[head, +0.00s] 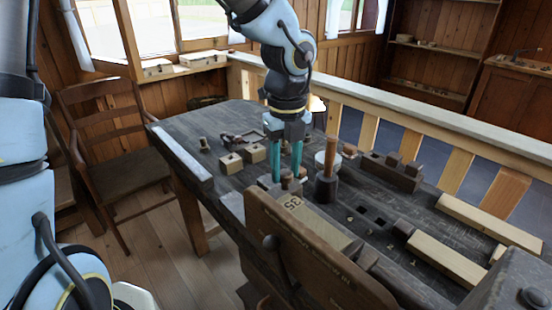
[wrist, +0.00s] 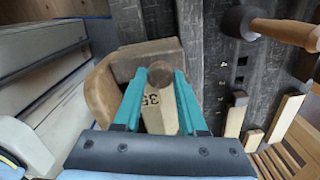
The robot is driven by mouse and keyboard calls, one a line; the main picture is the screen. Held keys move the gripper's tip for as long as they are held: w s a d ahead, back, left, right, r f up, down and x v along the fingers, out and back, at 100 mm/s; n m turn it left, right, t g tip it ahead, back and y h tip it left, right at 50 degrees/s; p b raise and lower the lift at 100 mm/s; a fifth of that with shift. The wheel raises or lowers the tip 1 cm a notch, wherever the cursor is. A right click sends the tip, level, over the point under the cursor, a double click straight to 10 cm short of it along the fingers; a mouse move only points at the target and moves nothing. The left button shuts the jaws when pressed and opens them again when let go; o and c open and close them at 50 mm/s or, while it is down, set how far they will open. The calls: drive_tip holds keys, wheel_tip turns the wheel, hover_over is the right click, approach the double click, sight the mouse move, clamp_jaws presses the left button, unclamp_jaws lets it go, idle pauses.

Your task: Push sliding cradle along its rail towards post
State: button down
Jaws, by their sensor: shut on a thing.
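My gripper (head: 286,174) points straight down over the bench, its two teal fingers low at a small brown wooden block, which I take for the sliding cradle (head: 288,187). In the wrist view the fingertips (wrist: 160,76) are on either side of a round brown knob (wrist: 160,72) at the block (wrist: 133,60), shut on it. A pale board marked 35 (head: 305,212), perhaps the rail, runs from the block towards the bench front; it also shows between the fingers in the wrist view (wrist: 160,112). I cannot tell which piece is the post.
A mallet (head: 326,187) stands head down close to the right of my gripper, handle up. Small blocks (head: 254,153) lie behind left. A large brown wooden panel (head: 305,255) is at the front. Pale bars (head: 445,258) and a dark block (head: 390,171) lie at right.

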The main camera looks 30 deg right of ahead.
drive_tip(key=shift+s, duration=0.15)
drive_tip(key=shift+c, duration=2.3)
unclamp_jaws()
wheel_tip(320, 180, up, 11)
drive_tip(key=shift+f, duration=0.15)
